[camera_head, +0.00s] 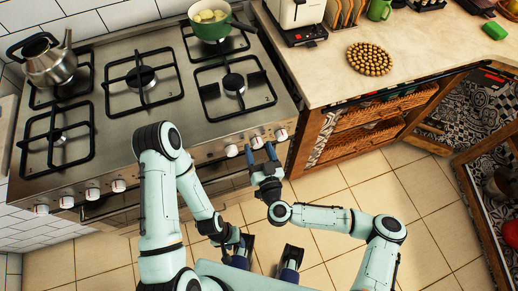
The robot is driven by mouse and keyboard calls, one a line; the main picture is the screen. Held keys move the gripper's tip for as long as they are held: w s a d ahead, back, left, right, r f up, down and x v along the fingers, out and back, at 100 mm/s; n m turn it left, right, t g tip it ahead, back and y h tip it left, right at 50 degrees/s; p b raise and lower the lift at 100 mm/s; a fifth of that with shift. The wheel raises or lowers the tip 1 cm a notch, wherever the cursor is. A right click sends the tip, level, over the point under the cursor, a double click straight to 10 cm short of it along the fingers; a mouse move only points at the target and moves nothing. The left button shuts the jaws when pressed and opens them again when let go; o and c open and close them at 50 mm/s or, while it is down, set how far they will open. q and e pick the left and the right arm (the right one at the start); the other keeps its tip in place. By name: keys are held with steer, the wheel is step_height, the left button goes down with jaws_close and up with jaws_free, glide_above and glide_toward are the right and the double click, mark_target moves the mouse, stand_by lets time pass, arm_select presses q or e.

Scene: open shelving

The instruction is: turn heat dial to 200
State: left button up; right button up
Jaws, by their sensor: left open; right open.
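The stove (120,120) has a row of white dials along its front edge. Some are at the left, including one dial (118,185); at the right are a dial (231,150), a middle dial (256,143) and an end dial (281,135). Their markings are too small to read, and I cannot tell which is the heat dial. My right gripper (261,154) is open at the stove front, its blue fingers close to the right-hand dials; contact cannot be told. My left gripper (240,251) is open and low, away from the dials. My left arm hides part of the stove front.
A steel kettle (48,62) and a green pot (209,22) stand on the burners. The counter (330,75) at the right holds a round beaded mat (370,59) and a toaster-like appliance (297,18). An open wooden shelf (310,140) lies below it. Tiled floor (345,185) is clear.

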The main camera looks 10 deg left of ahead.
steer(key=shift+w+a, duration=0.1)
steer(key=shift+w, duration=0.05)
steer(key=c, duration=1.1)
steer(key=shift+o, duration=0.2)
